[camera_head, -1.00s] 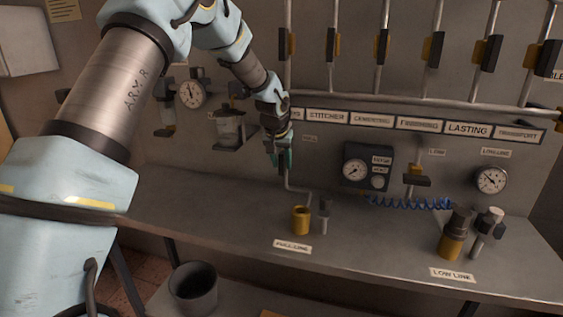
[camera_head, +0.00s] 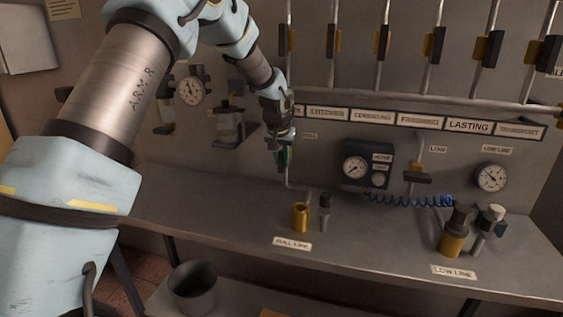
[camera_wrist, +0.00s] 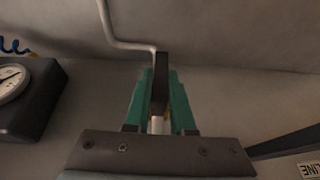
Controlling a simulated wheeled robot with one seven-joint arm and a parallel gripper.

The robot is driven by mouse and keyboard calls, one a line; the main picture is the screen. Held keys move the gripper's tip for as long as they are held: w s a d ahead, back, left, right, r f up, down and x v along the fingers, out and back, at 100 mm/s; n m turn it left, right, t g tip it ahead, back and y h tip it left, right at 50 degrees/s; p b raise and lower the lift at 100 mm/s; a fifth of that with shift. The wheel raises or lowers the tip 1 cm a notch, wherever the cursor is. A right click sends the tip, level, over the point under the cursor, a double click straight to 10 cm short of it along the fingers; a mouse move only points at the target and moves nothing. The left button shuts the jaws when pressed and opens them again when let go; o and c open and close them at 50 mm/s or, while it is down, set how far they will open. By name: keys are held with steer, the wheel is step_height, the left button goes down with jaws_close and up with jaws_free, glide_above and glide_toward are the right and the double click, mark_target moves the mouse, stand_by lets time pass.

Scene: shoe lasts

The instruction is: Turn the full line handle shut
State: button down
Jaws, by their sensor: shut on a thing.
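The full line handle (camera_wrist: 161,72) shows in the wrist view as a dark bar. It stands between the two green fingers of my gripper (camera_wrist: 160,90), which is shut on it. A pale pipe (camera_wrist: 128,43) runs up from beside the handle, and a white and yellow part shows lower between the fingers. In the head view my gripper (camera_head: 284,157) is at the wall above the bench, left of the small FULL label (camera_head: 310,136). The fingers and wrist mostly hide the handle there, so its exact angle is hard to read.
Below on the bench (camera_head: 190,197) stand a yellow fitting (camera_head: 300,217) and the FULL LINE plate (camera_head: 292,243). A dark gauge box (camera_head: 367,166) is to the right. A glass-bowled unit (camera_head: 229,125) is close on the left. The low line handle (camera_head: 417,177) is farther right.

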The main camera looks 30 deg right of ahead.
steer(key=t+y+b, duration=0.1)
steer(key=b, duration=0.1)
steer(key=f+y+b, duration=0.1)
steer(key=b, duration=0.2)
steer(key=shift+s+d+m+t, duration=0.2)
steer(key=shift+d+m+t, duration=0.1)
steer(key=shift+m+t, duration=0.1)
steer(key=shift+s+d+m+t+y+b, duration=0.1)
steer(key=shift+m+t+y+b, duration=0.65)
steer(key=shift+t+y+b, duration=2.2)
steer(key=shift+s+m+t+y+b, duration=0.1)
steer(key=shift+m+t+y+b, duration=1.15)
steer(key=shift+b, duration=3.35)
steer(key=shift+n+t+h, duration=0.4)
steer(key=shift+t, duration=0.3)
steer(key=c, duration=0.8)
jaws_free()
steer(key=shift+o, duration=0.2)
steer(key=b+v, duration=0.1)
steer(key=v, duration=0.9)
steer(key=shift+s+d, duration=0.2)
steer(key=shift+s, duration=0.1)
